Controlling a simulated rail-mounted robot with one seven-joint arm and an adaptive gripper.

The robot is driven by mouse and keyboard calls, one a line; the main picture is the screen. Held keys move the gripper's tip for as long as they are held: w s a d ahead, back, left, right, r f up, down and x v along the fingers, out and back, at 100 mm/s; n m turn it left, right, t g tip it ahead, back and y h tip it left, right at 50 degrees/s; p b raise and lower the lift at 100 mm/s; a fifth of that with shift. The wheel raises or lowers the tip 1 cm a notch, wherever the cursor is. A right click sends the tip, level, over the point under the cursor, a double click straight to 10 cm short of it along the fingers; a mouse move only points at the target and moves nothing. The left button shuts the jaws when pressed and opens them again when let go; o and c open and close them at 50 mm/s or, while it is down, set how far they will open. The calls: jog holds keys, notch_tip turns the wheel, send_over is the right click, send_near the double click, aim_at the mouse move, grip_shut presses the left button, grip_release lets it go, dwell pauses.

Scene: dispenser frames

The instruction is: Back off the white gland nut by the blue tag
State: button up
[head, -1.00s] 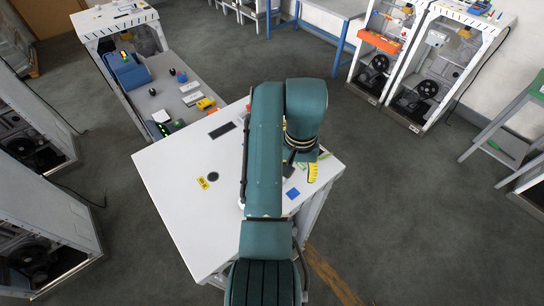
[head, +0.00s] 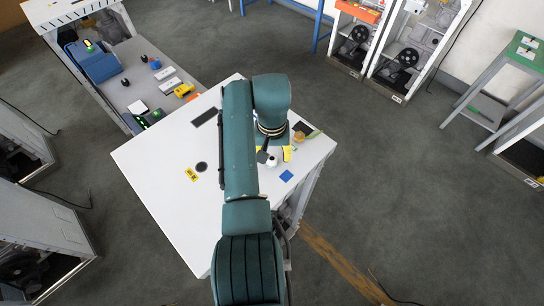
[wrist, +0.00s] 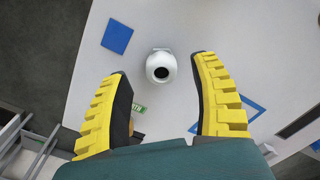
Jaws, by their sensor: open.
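The white gland nut (wrist: 161,66) is a round white fitting with a dark hole in its middle, on the pale tabletop. It also shows small in the head view (head: 272,161), just below my gripper. The blue tag (wrist: 117,35) is a flat blue square up and left of the nut; the head view shows it too (head: 287,175). My gripper (wrist: 160,69) is open, with its yellow ridged fingers on either side of the nut in the picture and apart from it. Height above the nut is hard to judge.
A blue square outline (wrist: 243,107) lies by the right finger. A green label (wrist: 139,108) shows beside the left finger, with a tan thing partly hidden below it. The white table (head: 165,185) is mostly clear on its left, with a yellow label (head: 191,174) and a dark round spot.

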jog(key=shift+f, duration=1.35)
jog(key=shift+c, duration=0.3)
grip_shut()
